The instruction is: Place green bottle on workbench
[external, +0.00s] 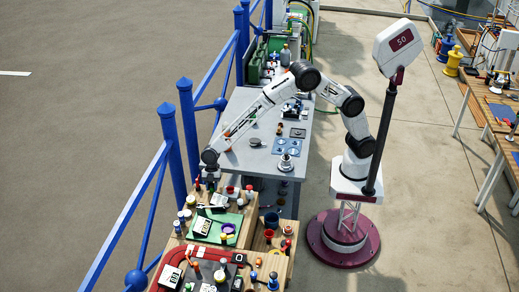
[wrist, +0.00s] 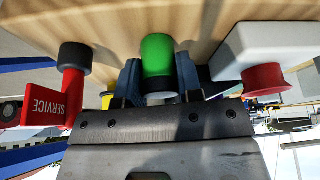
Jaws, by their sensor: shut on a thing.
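The green bottle (wrist: 158,55) is upright between my fingers in the wrist view, with a pale end at its lower part in the picture. My gripper (wrist: 160,80) is shut on it, one dark finger on each side. In the external view my gripper (external: 210,170) is low at the far end of a wooden-topped bench (external: 262,243); the bottle is too small to make out there. A long grey-topped workbench (external: 255,160) stands just behind that bench. Wood shows close to the bottle in the wrist view; whether they touch I cannot tell.
A red "SERVICE" tag (wrist: 45,104) and a white block with a red knob (wrist: 265,80) flank the gripper. Several small items and a green mat (external: 217,228) crowd the wooden bench. Blue railing (external: 172,150) runs along the left. The grey top has bare patches.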

